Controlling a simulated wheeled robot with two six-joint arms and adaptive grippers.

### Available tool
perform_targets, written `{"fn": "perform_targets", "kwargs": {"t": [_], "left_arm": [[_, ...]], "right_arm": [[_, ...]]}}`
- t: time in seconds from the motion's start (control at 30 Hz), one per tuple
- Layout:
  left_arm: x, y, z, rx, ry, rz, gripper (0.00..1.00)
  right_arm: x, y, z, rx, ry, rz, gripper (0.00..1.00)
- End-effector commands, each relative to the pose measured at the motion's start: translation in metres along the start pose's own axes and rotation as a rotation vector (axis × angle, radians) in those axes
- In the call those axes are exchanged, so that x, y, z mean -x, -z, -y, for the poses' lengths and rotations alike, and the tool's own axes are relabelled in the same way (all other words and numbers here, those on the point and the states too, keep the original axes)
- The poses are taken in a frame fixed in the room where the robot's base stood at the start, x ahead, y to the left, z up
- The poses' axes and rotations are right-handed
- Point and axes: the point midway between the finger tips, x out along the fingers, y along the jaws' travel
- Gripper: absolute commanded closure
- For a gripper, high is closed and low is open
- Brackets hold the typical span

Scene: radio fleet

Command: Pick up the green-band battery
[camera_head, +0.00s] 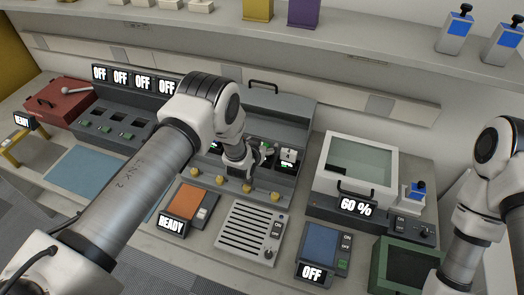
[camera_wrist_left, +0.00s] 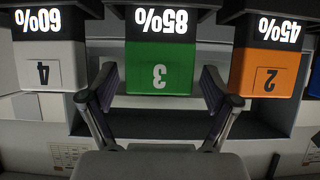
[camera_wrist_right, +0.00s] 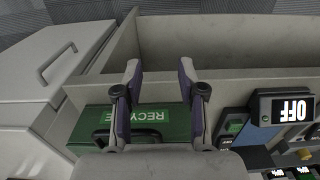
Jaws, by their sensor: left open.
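The green-band battery (camera_wrist_left: 160,68), marked 3, sits in a bay in the left wrist view, with an 85% display at it. My left gripper (camera_wrist_left: 160,85) is open. Its fingers appear on either side of the green battery's lower part in the picture, and I see no clear contact. In the head view, my left gripper (camera_head: 245,163) is low at the grey multi-bay unit, and the arm hides part of the unit. My right gripper (camera_wrist_right: 160,75) is open and empty over a green RECYCLE bin in the right wrist view.
A white battery (camera_wrist_left: 45,68) marked 4 and an orange battery (camera_wrist_left: 268,74) marked 2 flank the green one closely. The grey bay unit (camera_head: 285,105) has a raised back and yellow knobs in front. A glass-lidded box (camera_head: 360,165) stands to its right, near a green bin (camera_head: 380,270).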

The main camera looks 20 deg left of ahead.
Motion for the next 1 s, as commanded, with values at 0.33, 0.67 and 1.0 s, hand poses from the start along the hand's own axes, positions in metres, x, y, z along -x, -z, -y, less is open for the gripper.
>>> {"fn": "perform_targets", "kwargs": {"t": [0.33, 0.67, 1.0], "left_arm": [[0.000, 0.000, 0.000, 0.000, 0.000, 0.000, 0.82], [0.002, 0.000, 0.000, 0.000, 0.000, 0.003, 0.82], [0.025, 0.045, 0.000, 0.000, 0.000, -0.003, 0.82]], "right_arm": [[-0.001, 0.000, 0.000, 0.000, 0.000, 0.001, 0.60], [-0.002, 0.000, 0.000, 0.000, 0.000, 0.001, 0.60], [-0.023, 0.000, 0.000, 0.000, 0.000, 0.001, 0.60]]}}
